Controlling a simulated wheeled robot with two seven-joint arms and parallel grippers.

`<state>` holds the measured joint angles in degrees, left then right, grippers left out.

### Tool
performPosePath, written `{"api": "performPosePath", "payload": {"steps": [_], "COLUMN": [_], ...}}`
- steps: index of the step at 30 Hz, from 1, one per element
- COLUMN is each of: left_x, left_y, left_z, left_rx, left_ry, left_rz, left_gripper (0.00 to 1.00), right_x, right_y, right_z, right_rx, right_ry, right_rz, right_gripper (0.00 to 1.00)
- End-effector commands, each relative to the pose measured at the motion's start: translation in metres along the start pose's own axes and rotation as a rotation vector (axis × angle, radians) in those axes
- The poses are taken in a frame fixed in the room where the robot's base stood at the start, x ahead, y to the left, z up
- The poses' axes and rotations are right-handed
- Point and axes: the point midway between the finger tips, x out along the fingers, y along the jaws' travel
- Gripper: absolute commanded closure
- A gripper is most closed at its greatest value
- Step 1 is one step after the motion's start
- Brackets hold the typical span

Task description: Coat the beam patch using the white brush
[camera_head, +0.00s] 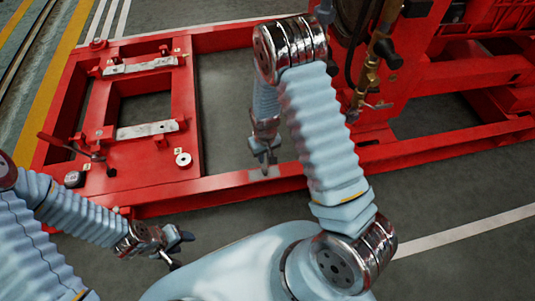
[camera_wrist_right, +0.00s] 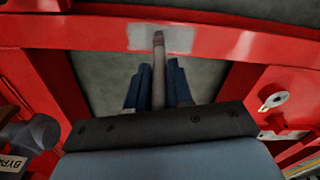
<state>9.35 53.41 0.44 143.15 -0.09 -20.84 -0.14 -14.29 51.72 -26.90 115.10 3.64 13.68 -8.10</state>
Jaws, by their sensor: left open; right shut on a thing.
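The beam patch is a pale grey rectangle (camera_head: 265,173) on the red front beam; it also shows at the top of the right wrist view (camera_wrist_right: 178,40). My right gripper (camera_head: 264,152) points down just above the patch, and in its wrist view its dark fingers (camera_wrist_right: 157,85) are shut on the brush (camera_wrist_right: 159,75). The brush has a pale grey-brown handle and a brown tip, which overlaps the patch in the wrist view. I cannot tell whether it touches. My left gripper (camera_head: 174,248) is open and empty, low over the floor at the left.
The red base frame (camera_head: 230,185) spans the view. Red machinery with hoses and a brass fitting (camera_head: 369,75) stands close right of my right arm. The front floor is clear.

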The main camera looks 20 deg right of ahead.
Motion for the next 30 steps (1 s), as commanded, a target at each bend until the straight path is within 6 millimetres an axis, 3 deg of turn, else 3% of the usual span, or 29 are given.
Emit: {"api": "performPosePath", "payload": {"steps": [19, 30], "left_x": [0.001, 0.002], "left_y": [0.0, -0.001], "left_z": [0.0, 0.0], "left_rx": [0.0, 0.0], "left_ry": [0.0, 0.0], "left_rz": [0.0, 0.0], "left_gripper": [0.5, 0.5], "right_x": [0.001, 0.0], "right_y": [-0.021, -0.011], "right_z": [-0.006, -0.003], "right_rx": [0.0, 0.002], "right_ry": [0.001, 0.0], "right_rz": [0.0, 0.0], "right_gripper": [1.0, 1.0]}}
